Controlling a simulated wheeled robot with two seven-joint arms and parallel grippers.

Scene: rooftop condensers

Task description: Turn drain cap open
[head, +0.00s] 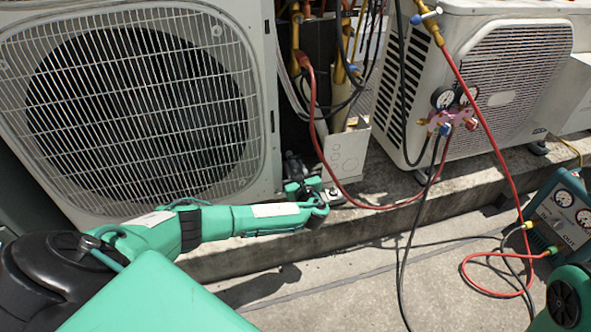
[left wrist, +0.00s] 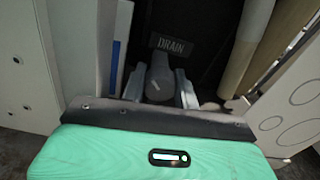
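The drain cap (left wrist: 158,78) is a dark grey knob with a small pale mark, in the left wrist view below a dark plate (left wrist: 171,46) reading DRAIN. My left gripper (left wrist: 160,92) has one finger on each side of the knob. The fingers look very close to its sides, but I cannot tell whether they press on it. In the head view my left gripper (head: 318,196) is low at the foot of the opened unit, and the cap cannot be made out there. My right gripper is not in view.
A large condenser (head: 135,100) with a fan grille stands left, another condenser (head: 490,75) right. A red hose (head: 375,206) runs close past my left gripper. A gauge manifold (head: 450,115) hangs right, and a teal gauge box (head: 562,215) stands at the right edge. An open panel (left wrist: 290,105) flanks the cap.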

